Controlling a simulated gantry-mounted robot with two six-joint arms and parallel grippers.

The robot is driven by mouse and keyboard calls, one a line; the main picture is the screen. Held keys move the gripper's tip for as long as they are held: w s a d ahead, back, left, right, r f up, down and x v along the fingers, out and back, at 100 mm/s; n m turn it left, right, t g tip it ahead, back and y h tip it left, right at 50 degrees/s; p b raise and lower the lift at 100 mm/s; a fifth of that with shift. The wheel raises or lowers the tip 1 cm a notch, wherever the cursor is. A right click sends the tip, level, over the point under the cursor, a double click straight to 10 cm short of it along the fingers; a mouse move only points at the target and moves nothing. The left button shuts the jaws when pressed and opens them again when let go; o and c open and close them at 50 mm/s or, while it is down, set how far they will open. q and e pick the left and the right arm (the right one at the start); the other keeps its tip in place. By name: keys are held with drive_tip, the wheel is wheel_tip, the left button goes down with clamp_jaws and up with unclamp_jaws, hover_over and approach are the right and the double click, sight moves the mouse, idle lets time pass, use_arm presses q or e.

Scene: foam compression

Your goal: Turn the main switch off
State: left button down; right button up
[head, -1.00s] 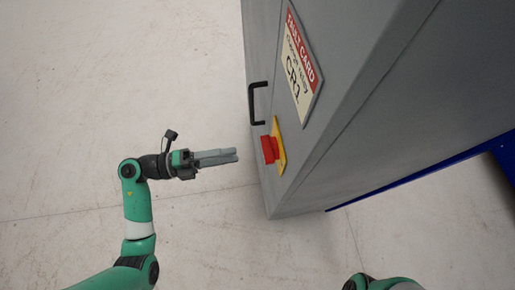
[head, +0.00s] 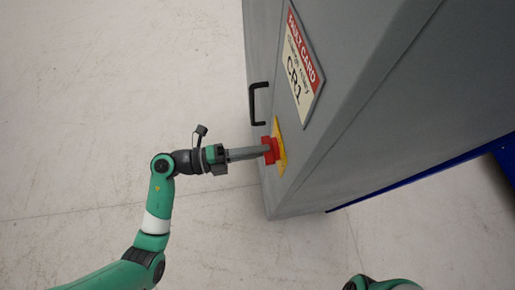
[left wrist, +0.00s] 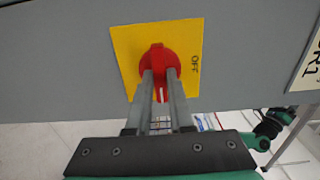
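The main switch (head: 270,150) is a red rotary knob on a yellow plate (head: 281,143), low on the grey cabinet's front. In the left wrist view the red knob (left wrist: 158,57) has its raised handle upright in the picture, with a white mark at the lower end. The word OFF stands at the plate's right. My left gripper (head: 266,150) reaches the knob from the left. Its fingers (left wrist: 160,75) stand apart, one on each side of the handle; whether they press on it I cannot tell. My right gripper is out of view.
A black door handle (head: 257,104) and a red and cream CR1 sign (head: 301,66) are on the grey cabinet (head: 375,60) near the switch. A blue base edge (head: 420,175) runs along its right side. The pale floor (head: 90,80) at left is clear.

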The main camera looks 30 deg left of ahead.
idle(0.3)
use_arm(q)
drive_tip(key=shift+n+p, duration=8.8)
drive_tip(key=shift+p, duration=0.2)
drive_tip(key=shift+n, duration=0.3)
drive_tip(key=c, duration=0.8)
unclamp_jaws()
